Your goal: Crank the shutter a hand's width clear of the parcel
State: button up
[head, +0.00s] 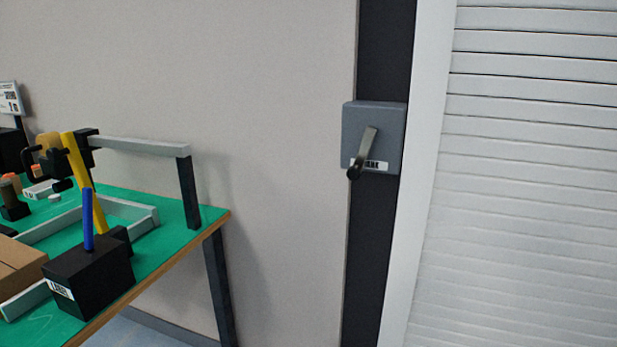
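The shutter (530,180) fills the right side of the head view. It is white and slatted, and its slats run down past the bottom of the view, so its lower edge is not seen. A brown cardboard box (18,268), possibly the parcel, is cut off by the left edge. My gripper is not in view.
A green table (178,225) with a wooden edge stands at the left. It bears a black box (95,275) with a blue lever (88,220), a yellow bar (84,180) and grey rails. Bare wall and clear space lie between the table and the crank.

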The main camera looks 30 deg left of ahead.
aim_at(353, 172)
jog(key=u, duration=0.05)
jog(key=k, duration=0.35)
jog(key=u, duration=1.6)
jog(key=i, duration=0.5)
